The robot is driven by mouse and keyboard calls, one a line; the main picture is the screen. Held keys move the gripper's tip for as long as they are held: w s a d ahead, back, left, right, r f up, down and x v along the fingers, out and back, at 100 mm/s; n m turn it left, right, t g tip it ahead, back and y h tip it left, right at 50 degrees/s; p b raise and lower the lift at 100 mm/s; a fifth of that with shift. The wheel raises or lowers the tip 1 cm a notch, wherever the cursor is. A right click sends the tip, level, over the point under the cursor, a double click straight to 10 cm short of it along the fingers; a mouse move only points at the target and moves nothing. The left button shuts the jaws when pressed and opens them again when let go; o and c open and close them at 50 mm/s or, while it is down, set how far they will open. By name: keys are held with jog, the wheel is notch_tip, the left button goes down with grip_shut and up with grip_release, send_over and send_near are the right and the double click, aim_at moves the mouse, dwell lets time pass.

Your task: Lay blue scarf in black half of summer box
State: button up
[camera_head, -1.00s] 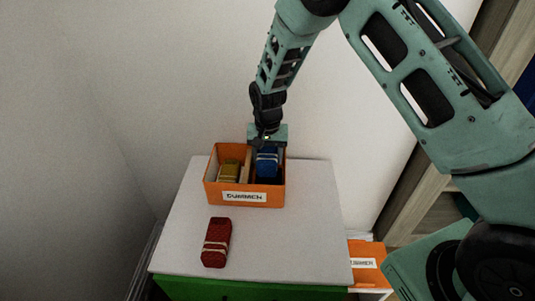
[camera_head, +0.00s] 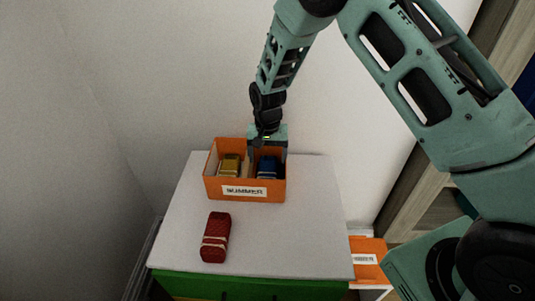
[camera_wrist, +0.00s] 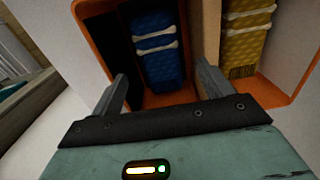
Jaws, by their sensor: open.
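The orange summer box (camera_head: 222,190) stands on the white tabletop, with a divider between its two halves. The blue scarf (camera_head: 268,167), a bundle with pale bands, lies in the right half in the head view. My gripper (camera_head: 268,155) is over the right half. In the wrist view its fingers (camera_wrist: 162,90) are open, apart from the blue scarf.
A red bundle (camera_head: 216,237) with pale bands lies on the white tabletop (camera_head: 300,230) in front of the box. Another orange labelled box (camera_head: 369,262) stands lower at the right. The wall is close behind. The tabletop's right front is clear.

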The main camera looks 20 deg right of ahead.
jog(key=shift+r, duration=0.1)
notch_tip(320, 180, up, 17)
jog(key=b, duration=0.4)
jog(key=s+a+r+n+y, duration=0.1)
jog(key=s+a+n, duration=0.25)
jog(key=s, duration=0.45)
jog(key=s+a+r+n, duration=0.15)
jog(key=s+a, duration=0.25)
jog(key=s, duration=0.4)
jog(key=s+f+n, duration=0.1)
jog(key=s+n, duration=0.2)
jog(key=s, duration=0.6)
jog(key=s+d+f+n, duration=0.1)
jog(key=s+n, duration=0.3)
jog(key=s, duration=0.5)
jog(key=shift+f, duration=0.25)
